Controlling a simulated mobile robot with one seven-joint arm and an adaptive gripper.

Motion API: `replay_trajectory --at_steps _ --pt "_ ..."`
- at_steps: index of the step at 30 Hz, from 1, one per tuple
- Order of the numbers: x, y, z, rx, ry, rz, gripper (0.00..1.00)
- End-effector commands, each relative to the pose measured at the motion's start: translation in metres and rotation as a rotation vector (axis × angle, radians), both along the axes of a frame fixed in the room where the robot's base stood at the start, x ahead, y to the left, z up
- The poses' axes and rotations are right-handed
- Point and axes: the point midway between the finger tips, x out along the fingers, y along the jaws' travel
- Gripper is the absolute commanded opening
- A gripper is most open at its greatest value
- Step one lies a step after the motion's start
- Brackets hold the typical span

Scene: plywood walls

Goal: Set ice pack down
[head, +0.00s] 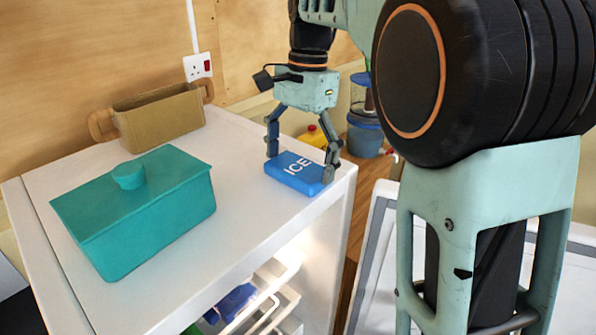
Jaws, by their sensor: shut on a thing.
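A blue ice pack (291,176) with white "ICE" lettering is at the right end of the white top surface (237,206), near its edge. My gripper (299,168) points down over it, with one finger at the pack's left end and the other at its right end. The gripper is shut on the ice pack. The pack lies flat, at or very close to the surface; I cannot tell whether it touches.
A teal lidded box (150,215) stands on the surface at the left. A tan two-handled container (160,118) stands behind it by the wall. Below is a lit open compartment with white bins (270,300). The middle of the top is clear.

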Motion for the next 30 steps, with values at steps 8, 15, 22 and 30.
replay_trajectory --at_steps 8,15,22,30 --pt "0.000 0.000 0.003 -0.001 -0.001 0.000 0.54" --pt "0.001 0.000 0.028 0.001 -0.004 0.000 0.54" --pt "-0.035 -0.024 0.082 0.001 -0.007 -0.003 0.54" --pt "-0.087 -0.060 0.114 0.000 -0.003 -0.003 0.54"
